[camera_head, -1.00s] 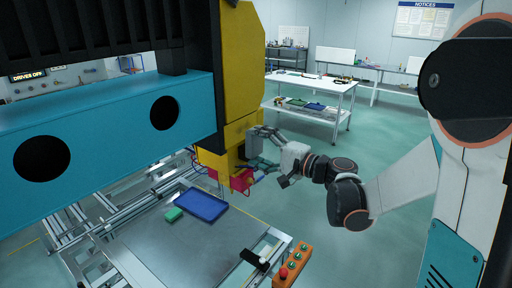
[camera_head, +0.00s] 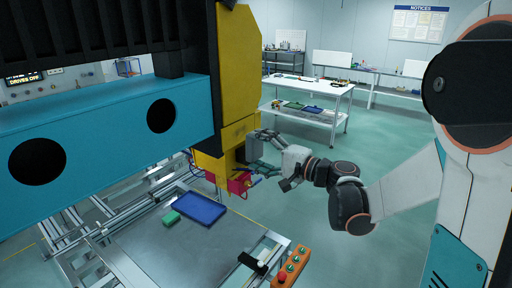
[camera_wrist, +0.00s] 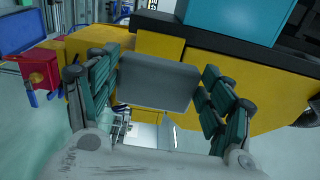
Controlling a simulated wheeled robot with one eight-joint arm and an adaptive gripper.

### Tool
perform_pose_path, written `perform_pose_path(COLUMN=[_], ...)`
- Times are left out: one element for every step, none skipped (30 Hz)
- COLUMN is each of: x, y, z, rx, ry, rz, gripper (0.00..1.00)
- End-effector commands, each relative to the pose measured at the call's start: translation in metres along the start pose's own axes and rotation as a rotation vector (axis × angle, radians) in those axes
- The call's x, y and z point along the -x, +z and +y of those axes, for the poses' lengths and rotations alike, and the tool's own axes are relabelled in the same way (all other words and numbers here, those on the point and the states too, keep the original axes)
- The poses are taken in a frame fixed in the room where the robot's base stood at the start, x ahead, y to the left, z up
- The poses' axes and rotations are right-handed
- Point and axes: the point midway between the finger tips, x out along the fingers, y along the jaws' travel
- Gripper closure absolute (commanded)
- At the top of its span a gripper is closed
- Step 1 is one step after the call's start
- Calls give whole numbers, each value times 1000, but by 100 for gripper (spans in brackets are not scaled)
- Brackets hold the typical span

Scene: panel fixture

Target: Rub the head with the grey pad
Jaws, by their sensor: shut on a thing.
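The yellow head (camera_head: 238,70) hangs at the end of the blue beam, upper centre of the head view. Its yellow body fills much of the wrist view (camera_wrist: 262,92). My gripper (camera_head: 263,151) is at the right side of the head's lower part. In the wrist view my gripper (camera_wrist: 158,92) is shut on the grey pad (camera_wrist: 157,82), a flat block between its green-padded fingers. The pad also shows in the head view (camera_head: 253,148), beside the head. It overlaps the yellow surface in the wrist view, but I cannot tell whether they touch.
A red part (camera_head: 240,183) with blue fittings sits under the head. An orange button box (camera_head: 290,267) is at front. Floor on the right is clear.

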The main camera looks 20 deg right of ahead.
Motion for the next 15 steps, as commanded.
perform_pose_path(x=[-5, -8, -13, -16, -19, -24, -27, -30, -34, -37, -40, -44, -47, -49, -52], y=[0, 1, 1, 1, 1, 1, 1, 1, 1, 1, 1, 1, 1, 1, 1], z=[0, 1, 1, 1, 1, 1, 1, 1, 1, 1, 1, 1, 1, 1, 1], rx=[0, 0, 0, 0, 0, 0, 0, 0, 0, 0, 0, 0, 0, 0, 0], ry=[0, 0, 0, 0, 1, 1, 1, 1, 1, 1, 1, 1, 1, 1, 1], rz=[-2, -2, -3, -3, -2, -2, -2, -2, -2, -2, -2, -2, -2, -2, -2], gripper=[45, 45, 45, 45, 45, 45, 45, 45, 45, 45, 45, 45, 45, 45, 45])
